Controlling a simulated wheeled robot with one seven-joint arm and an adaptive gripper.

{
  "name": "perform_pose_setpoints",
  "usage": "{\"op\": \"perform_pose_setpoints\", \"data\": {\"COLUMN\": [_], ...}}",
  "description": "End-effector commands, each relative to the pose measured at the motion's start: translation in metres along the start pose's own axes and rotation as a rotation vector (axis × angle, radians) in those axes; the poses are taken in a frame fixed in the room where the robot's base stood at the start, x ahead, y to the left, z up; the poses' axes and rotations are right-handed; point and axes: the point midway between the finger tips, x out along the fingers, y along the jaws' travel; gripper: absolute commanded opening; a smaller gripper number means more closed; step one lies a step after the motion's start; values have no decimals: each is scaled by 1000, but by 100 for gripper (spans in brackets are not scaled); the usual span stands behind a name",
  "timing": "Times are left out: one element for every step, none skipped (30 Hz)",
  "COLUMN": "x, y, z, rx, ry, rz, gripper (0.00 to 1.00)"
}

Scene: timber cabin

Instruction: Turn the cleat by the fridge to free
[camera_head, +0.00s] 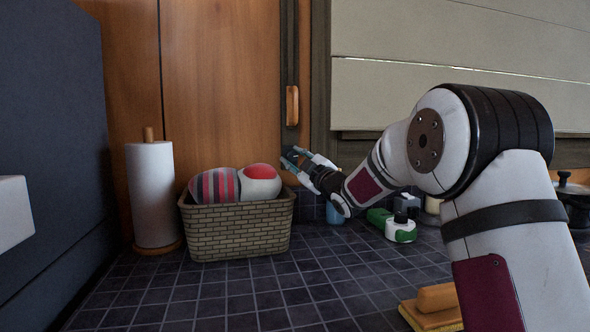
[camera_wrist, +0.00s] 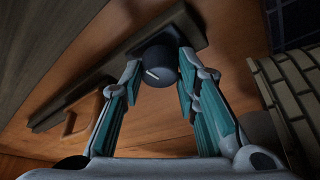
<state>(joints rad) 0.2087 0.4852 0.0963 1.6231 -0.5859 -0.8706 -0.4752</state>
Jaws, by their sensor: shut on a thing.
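A dark round knob (camera_wrist: 158,66) with a short white mark sits on a dark plate on the wooden wall. My gripper (camera_wrist: 161,70) is shut on this knob, with a teal-padded finger on each side of it. In the head view my gripper (camera_head: 291,158) reaches the wall below an upright wooden piece (camera_head: 292,105) on a dark strip. The wooden piece also shows in the wrist view (camera_wrist: 78,121), apart from the fingers. I cannot tell whether the task's cleat is the wooden piece or the knob. The knob is mostly hidden by my fingers in the head view.
A woven basket (camera_head: 235,230) with a striped, rounded thing (camera_head: 228,186) stands just left of my gripper. A paper towel roll (camera_head: 152,195) is farther left. A green and white item (camera_head: 392,224) and a wooden-handled brush (camera_head: 435,300) lie on the tiled counter (camera_head: 235,300).

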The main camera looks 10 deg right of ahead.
Motion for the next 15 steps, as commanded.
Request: {"op": "perform_pose_setpoints", "data": {"x": [-1, -1, -1, -1, -1, -1, -1, -1, -1, -1, -1, -1, -1, -1, -1], "y": [-3, -4, -4, -3, -3, -4, -3, -3, -3, -3, -3, -3, -3, -3, -3], "z": [3, 3, 3, 3, 3, 3, 3, 3, 3, 3, 3, 3, 3, 3, 2], "rx": [24, 36, 51, 63, 74, 85, 92, 98, 106, 111, 116, 120, 122, 124, 126], "ry": [-3, -3, -4, -4, -4, -4, -4, -4, -5, -5, -5, -5, -5, -5, -5], "rz": [8, 12, 19, 24, 28, 32, 35, 37, 41, 43, 44, 46, 47, 48, 48], "gripper": [1, 1, 1, 1, 1, 1, 1, 1, 1, 1, 1, 1, 1, 1, 1]}}
